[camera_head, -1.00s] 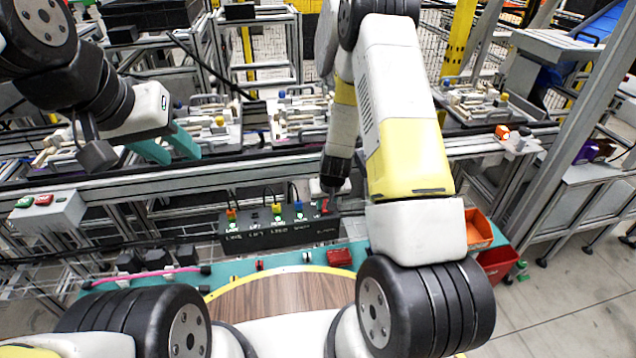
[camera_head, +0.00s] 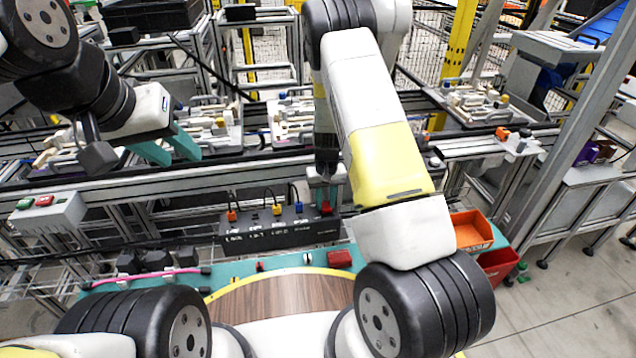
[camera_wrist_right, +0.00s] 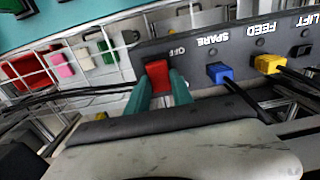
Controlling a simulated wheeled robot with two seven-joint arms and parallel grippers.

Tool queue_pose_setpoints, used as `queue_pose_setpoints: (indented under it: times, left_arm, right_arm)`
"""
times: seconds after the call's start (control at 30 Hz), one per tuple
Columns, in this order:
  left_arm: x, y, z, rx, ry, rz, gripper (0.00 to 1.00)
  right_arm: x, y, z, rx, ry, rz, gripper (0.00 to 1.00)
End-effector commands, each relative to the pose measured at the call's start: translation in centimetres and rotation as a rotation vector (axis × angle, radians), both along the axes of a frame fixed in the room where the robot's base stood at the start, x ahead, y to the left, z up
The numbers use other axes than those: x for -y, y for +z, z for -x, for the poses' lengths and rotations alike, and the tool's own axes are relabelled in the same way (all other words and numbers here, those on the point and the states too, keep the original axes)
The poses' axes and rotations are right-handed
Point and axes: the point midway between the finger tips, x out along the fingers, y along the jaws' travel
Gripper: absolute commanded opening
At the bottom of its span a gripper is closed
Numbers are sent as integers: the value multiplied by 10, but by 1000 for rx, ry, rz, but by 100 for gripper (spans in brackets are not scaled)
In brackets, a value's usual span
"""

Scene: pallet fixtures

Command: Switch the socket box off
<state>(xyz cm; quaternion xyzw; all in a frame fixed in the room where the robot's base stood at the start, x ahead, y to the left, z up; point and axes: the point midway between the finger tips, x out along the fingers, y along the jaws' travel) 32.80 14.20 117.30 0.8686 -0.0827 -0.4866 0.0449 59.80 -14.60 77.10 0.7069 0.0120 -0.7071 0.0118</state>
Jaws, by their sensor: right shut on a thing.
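The dark socket box (camera_head: 285,237) sits below the rail in the head view, with orange (camera_head: 232,215), yellow (camera_head: 277,209) and blue (camera_head: 299,208) plugs. Its red switch (camera_head: 326,208) is at the right end. In the right wrist view the red switch (camera_wrist_right: 158,77) is beside the OFF label, between the teal fingers of my right gripper (camera_wrist_right: 160,92), which is shut on it. In the head view that gripper (camera_head: 327,196) is partly hidden by my arm. My left gripper (camera_head: 168,150) is open and empty, above the rail at the left.
A grey button box (camera_head: 50,213) stands at the left. Orange (camera_head: 471,230) and red (camera_head: 498,262) bins are at the right. Cables run up from the plugs. Fixture pallets (camera_head: 478,103) lie along the conveyor behind.

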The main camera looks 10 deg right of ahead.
Motion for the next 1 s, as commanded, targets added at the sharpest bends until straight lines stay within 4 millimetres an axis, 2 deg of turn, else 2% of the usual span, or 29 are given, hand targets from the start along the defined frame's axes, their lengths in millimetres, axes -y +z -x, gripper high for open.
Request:
queue_pose_setpoints:
  times: [0.3,0.33,0.43,0.77,0.87,1.0]
  left_arm:
    - [0,0,0,0,0,0,36]
    - [0,0,0,0,0,0,36]
    - [0,0,0,0,0,0,36]
    - [0,0,0,0,0,0,36]
    - [0,0,0,0,0,0,36]
    - [0,0,0,0,0,0,36]
  right_arm:
    - [0,-1,1,-10,-1,0,0]
    - [0,0,1,-10,-1,0,29]
    - [0,0,1,-9,-1,0,49]
    - [0,2,0,-6,0,0,49]
    - [0,10,-1,-4,0,0,49]
    - [-1,34,-1,-3,1,-1,49]
